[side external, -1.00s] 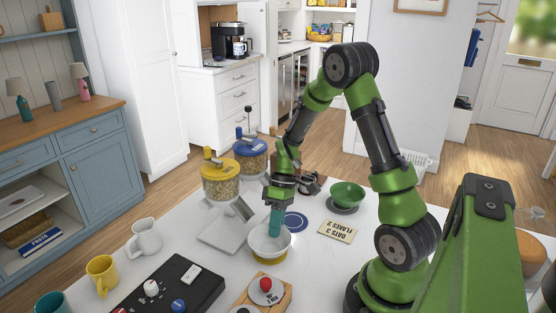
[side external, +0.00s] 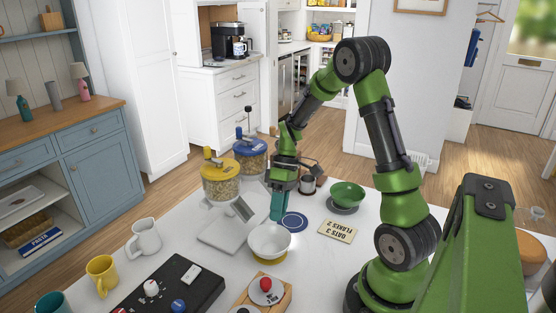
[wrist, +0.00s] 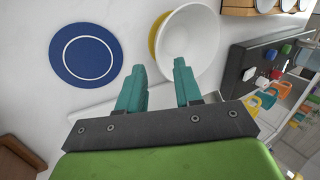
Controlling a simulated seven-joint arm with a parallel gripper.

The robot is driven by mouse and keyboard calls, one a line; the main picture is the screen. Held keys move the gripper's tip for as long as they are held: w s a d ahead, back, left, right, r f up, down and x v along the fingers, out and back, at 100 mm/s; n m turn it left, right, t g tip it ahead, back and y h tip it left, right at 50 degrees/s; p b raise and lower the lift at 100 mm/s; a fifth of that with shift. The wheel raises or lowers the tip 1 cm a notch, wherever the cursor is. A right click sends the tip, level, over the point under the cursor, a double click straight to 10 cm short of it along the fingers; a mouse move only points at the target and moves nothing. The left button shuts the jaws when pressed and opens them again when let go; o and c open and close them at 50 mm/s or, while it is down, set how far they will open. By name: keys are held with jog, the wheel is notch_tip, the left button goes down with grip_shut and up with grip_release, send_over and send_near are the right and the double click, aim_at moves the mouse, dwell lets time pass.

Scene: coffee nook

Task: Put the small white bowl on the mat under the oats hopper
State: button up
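My gripper (side external: 277,218) is just behind the bowl's far rim. Two hoppers stand at the back left, one yellow-lidded (side external: 221,184) and one blue-lidded (side external: 251,160). I cannot tell which holds oats.
A blue round mat (side external: 293,222) lies bare behind the bowl. A green bowl (side external: 347,194) stands on a dark mat. A card (side external: 337,231) reading oats 3, flakes 2 lies upside down. A wooden block with a red button (side external: 265,285) and a black control panel (side external: 170,288) are in front.

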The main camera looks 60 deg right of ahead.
jog(key=s+v, duration=0.1)
jog(key=v, duration=0.6)
jog(key=s+a+r+m+t+h, duration=0.1)
jog(key=s+a+r+m+t, duration=0.1)
jog(key=a+r, duration=0.4)
jog(key=s+a+r+m+t+h, duration=0.2)
jog(key=s+a+r+t, duration=0.3)
jog(key=a, duration=0.6)
jog(key=shift+a+r+m+t+h, duration=0.3)
jog(key=shift+r+m+t, duration=0.35)
jog(key=shift+m, duration=0.15)
